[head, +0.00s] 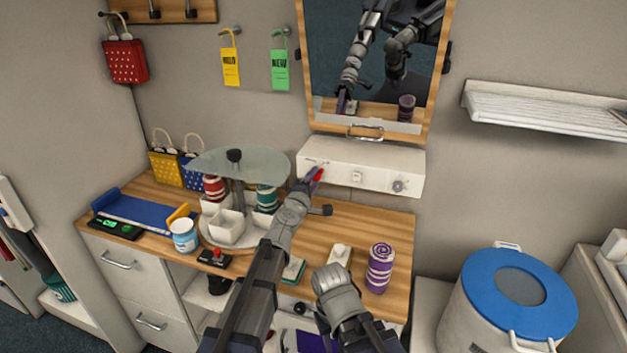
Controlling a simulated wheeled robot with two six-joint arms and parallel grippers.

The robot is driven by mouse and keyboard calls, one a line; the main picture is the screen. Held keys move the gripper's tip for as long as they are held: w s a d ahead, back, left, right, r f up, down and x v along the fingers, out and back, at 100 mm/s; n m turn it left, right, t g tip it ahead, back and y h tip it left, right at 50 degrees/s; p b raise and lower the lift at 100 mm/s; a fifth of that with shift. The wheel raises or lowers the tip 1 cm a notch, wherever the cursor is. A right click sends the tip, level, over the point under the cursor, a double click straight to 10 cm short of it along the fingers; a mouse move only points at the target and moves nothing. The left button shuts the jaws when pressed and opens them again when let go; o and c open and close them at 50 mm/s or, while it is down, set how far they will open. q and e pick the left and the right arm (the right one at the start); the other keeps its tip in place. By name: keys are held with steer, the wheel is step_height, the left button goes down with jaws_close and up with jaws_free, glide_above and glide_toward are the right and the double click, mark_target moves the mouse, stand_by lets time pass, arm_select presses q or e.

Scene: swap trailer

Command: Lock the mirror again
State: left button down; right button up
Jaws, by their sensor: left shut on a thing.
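The mirror (375,50) hangs on the wall in a wooden frame, with a metal catch or handle (366,132) at its lower edge. Below it is a white wall box (345,168) with a small slot at its left, a switch (357,177) and a round knob (399,186). My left gripper (314,178) is at the left front of this box, shut on a small red thing (318,174); its shape is mostly hidden. My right gripper (339,287) is low over the front of the counter, away from the mirror. Its fingers cannot be made out.
The wooden counter (340,225) holds a tiered stand (240,163), a purple-striped can (380,268), a cup (184,235) and a blue tray (140,212). A blue-lidded bin (520,290) stands right. A white shelf (540,108) juts from the right wall.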

arm_select(q)
steer(key=shift+d, duration=0.15)
stand_by(0.3)
steer(key=shift+c, duration=2.2)
jaws_free()
steer(key=shift+s, duration=0.1)
steer(key=v, duration=0.7)
steer(key=shift+s, duration=0.3)
